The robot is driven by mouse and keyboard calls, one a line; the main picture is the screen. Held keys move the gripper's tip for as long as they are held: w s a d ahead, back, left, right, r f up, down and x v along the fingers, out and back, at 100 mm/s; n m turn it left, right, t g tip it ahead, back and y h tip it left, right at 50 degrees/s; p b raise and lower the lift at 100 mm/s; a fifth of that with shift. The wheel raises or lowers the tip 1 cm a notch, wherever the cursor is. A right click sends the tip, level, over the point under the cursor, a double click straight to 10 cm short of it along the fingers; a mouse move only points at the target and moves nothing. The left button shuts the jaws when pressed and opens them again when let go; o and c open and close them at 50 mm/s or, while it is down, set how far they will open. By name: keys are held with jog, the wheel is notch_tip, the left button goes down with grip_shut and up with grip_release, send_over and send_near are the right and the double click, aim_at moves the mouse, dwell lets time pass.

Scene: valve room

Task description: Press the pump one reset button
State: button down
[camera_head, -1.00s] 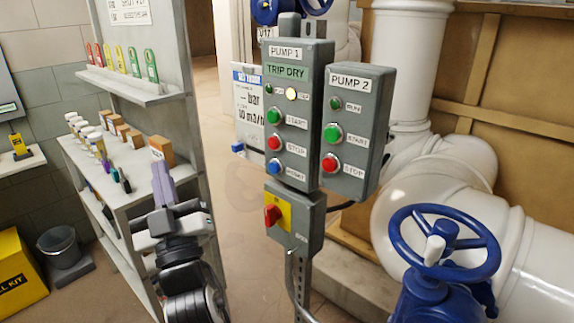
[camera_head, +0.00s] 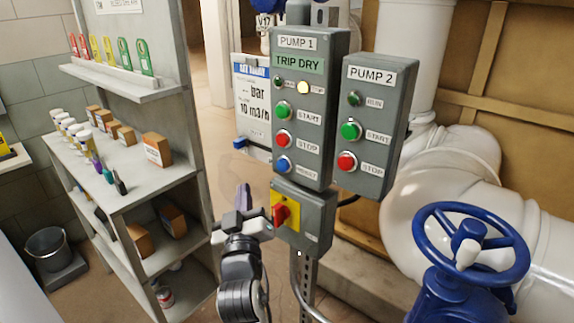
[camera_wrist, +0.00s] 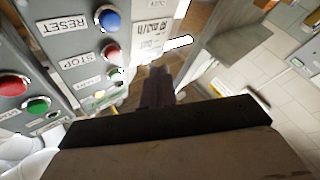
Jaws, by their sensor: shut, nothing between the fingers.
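The PUMP 1 box (camera_head: 312,68) hangs on a post and shows a TRIP DRY display. Its blue reset button (camera_head: 284,164) is the lowest of its buttons, below the red stop button (camera_head: 283,139) and the green start button (camera_head: 284,112). In the wrist view the blue reset button (camera_wrist: 108,19) is at the top, beside its RESET label. My gripper (camera_head: 243,196) is shut and empty, pointing up, to the left of and below the reset button and apart from it. Its fingers also show in the wrist view (camera_wrist: 158,85).
A red and yellow switch (camera_head: 283,213) on a grey box is just right of my gripper. The PUMP 2 box (camera_head: 368,125) is at the right, with a blue handwheel (camera_head: 470,245) below it. A shelf unit (camera_head: 125,185) stands at the left.

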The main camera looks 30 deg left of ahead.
jog(key=shift+w, duration=0.1)
dwell(0.3)
jog(key=p, duration=0.2)
send_near(277, 163)
jog(key=w+a+r, duration=0.1)
jog(key=a+r, duration=0.1)
jog(key=a, duration=0.2)
jog(key=shift+w+f+p, duration=0.1)
jog(key=shift+w+p, duration=0.3)
jog(key=shift+w, duration=0.6)
jog(key=shift+w, duration=0.1)
dwell(0.9)
jog(key=shift+w, duration=0.35)
jog(key=shift+w, duration=0.45)
dwell(0.8)
jog(key=shift+s, duration=0.85)
